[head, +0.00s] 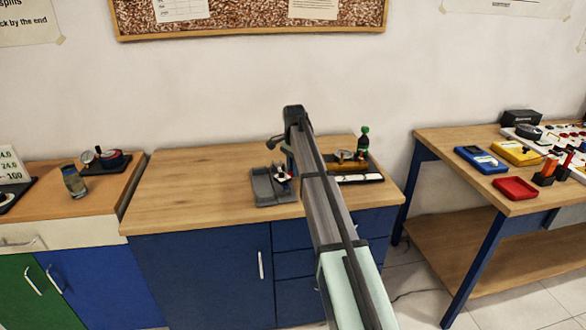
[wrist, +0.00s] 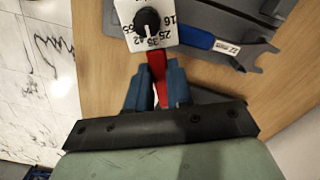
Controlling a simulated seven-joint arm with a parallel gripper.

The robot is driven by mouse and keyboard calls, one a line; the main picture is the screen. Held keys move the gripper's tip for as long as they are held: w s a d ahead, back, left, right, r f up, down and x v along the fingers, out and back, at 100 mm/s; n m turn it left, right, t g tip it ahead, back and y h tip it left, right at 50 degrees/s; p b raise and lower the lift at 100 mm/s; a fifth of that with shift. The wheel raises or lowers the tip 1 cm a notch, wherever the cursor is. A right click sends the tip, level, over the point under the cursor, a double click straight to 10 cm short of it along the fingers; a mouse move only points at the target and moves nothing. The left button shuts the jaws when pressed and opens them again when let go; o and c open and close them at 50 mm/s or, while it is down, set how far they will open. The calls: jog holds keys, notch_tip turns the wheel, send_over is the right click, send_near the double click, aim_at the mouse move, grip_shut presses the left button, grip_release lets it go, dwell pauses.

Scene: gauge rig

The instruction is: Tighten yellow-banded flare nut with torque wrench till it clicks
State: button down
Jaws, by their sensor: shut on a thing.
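In the wrist view my gripper (wrist: 156,76) has its blue fingers closed on a red handle (wrist: 158,88). A white dial plate (wrist: 133,36) with a black knob and printed numbers sits at the handle's far end and looks joined to it. I take this to be the torque wrench, but its head is not visible. In the head view a small red and white piece (head: 283,176) shows at the grey tray, beside my arm; my arm hides most of the gripper there. The yellow-banded flare nut cannot be made out in either view.
The grey tray (head: 262,190) holds a blue-handled tool (wrist: 217,42). Right of my arm are a gauge assembly (head: 346,156) and a green bottle (head: 363,142). The wooden top (head: 190,190) is clear on the left. Another bench (head: 500,180) stands at right.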

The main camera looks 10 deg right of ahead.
aim_at(287, 178)
jog(key=shift+s+d+n, duration=0.4)
jog(key=shift+s+n, duration=0.25)
jog(key=shift+n, duration=0.05)
dwell(0.4)
jog(key=shift+s+a, duration=0.2)
jog(key=shift+a, duration=0.05)
dwell(0.3)
jog(key=shift+s+a, duration=0.65)
jog(key=shift+a, duration=0.25)
jog(key=shift+s+a, duration=0.6)
jog(key=shift+a, duration=0.3)
jog(key=shift+r, duration=0.15)
jog(key=shift+r, duration=2.15)
